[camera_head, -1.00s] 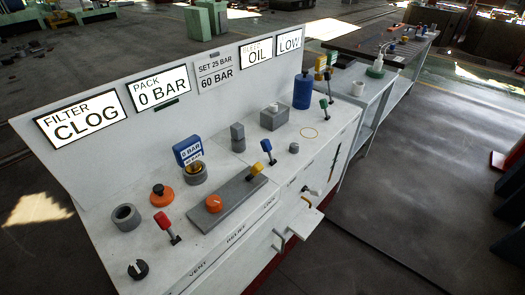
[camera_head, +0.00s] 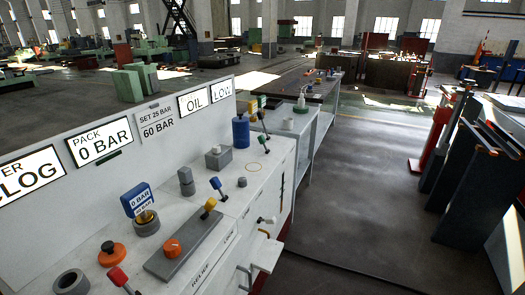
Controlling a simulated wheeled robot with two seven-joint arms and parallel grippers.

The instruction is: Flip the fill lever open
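Several levers with coloured knobs stand on the white console. A red-knobbed lever (camera_head: 119,278) is at the lower left, a yellow-knobbed lever (camera_head: 208,207) stands on a grey bar (camera_head: 185,245), a blue-knobbed lever (camera_head: 217,186) is just beyond it, and a green-knobbed lever (camera_head: 263,141) is near the far end. The front-edge labels are too small or cut off for me to tell which lever is the fill lever. Neither of my grippers is in view.
The console's sign panel (camera_head: 120,140) reads PACK 0 BAR, OIL and LOW. A blue bottle (camera_head: 241,132) stands by the green-knobbed lever. A small shelf (camera_head: 266,254) juts from the front. Open floor (camera_head: 365,190) lies right of the console, with dark panels (camera_head: 470,190) beyond.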

